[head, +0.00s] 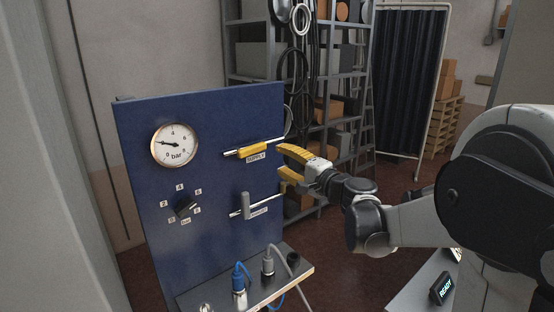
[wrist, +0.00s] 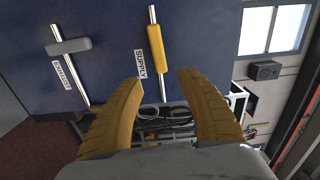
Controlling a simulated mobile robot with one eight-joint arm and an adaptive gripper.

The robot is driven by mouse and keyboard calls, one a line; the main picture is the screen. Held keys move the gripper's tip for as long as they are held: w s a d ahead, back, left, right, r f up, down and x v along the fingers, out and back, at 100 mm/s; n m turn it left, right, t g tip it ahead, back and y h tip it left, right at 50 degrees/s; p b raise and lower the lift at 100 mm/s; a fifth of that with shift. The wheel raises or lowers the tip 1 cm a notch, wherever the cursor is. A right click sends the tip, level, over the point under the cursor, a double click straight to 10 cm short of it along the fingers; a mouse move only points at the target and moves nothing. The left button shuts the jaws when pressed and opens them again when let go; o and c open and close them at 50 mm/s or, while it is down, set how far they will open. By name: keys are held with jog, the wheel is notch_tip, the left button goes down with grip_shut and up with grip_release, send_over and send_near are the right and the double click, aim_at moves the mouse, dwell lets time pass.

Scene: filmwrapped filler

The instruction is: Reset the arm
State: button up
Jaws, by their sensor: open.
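My arm reaches in from the right in the head view. My gripper (head: 284,168) is open and empty, with its yellow fingers just off the right edge of the blue panel. In the wrist view my gripper (wrist: 160,84) shows both fingers spread, with nothing between them. The yellow SUPPLY handle (head: 254,148) lies along its pipe on the panel, left of my fingers and apart from them. It also shows in the wrist view (wrist: 156,48). The grey handle (head: 246,205) below it stands across its pipe and shows in the wrist view (wrist: 68,46).
The blue panel (head: 215,120) carries a gauge (head: 174,145) and a black knob (head: 185,206). A ledge below holds blue (head: 239,280) and grey connectors (head: 268,264). Metal shelves (head: 335,60) and a dark curtain (head: 408,80) stand behind. A READY display (head: 442,288) is at lower right.

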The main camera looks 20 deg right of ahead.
jog(key=s+a+f+n+g+b, duration=0.7)
jog(key=s+a+f+n+b, duration=0.1)
jog(key=s+a+f, duration=0.6)
jog(key=s+d+f+n+g+h+b, duration=0.1)
jog(key=s+d+f+n+h+b, duration=0.1)
jog(key=s+f, duration=0.5)
jog(key=s+d+f+n+g+h+b, duration=0.2)
jog(key=s+f+n+h+b, duration=0.1)
jog(key=s+f, duration=0.5)
jog(key=s+b, duration=0.1)
jog(key=s, duration=0.2)
jog(key=shift+s+d+f+n+h, duration=0.2)
jog(key=shift+d+n+h, duration=0.1)
jog(key=shift+d, duration=0.1)
